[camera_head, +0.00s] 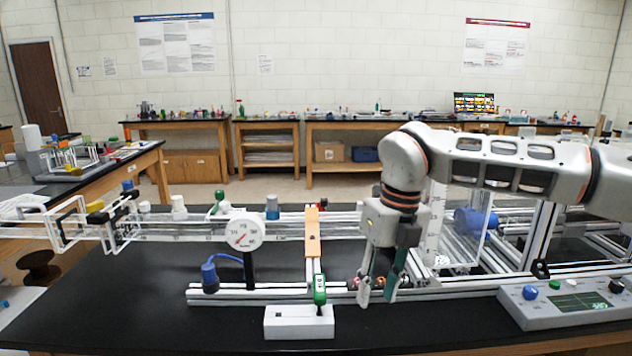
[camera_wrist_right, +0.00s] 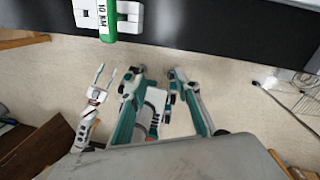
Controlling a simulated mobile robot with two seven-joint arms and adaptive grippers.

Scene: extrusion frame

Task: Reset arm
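My right gripper (camera_head: 378,292) hangs fingers down at the end of the right arm, in front of the frame's lower rail and right of the green-handled device. Its two teal and grey fingers stand apart, empty; they also show apart in the right wrist view (camera_wrist_right: 157,74). My left gripper is outside the head view. A small pale gripper, which appears to be my left one, shows in the right wrist view (camera_wrist_right: 106,72) over the floor, its thin fingers apart with nothing visible between them.
A green device marked 10 RPM (camera_head: 319,288) stands on a white block (camera_head: 285,323). An extrusion frame (camera_head: 220,296) with a round dial gauge (camera_head: 243,239) spans the black bench (camera_head: 150,315). A control box (camera_head: 525,315) sits at the right. The bench's front left is clear.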

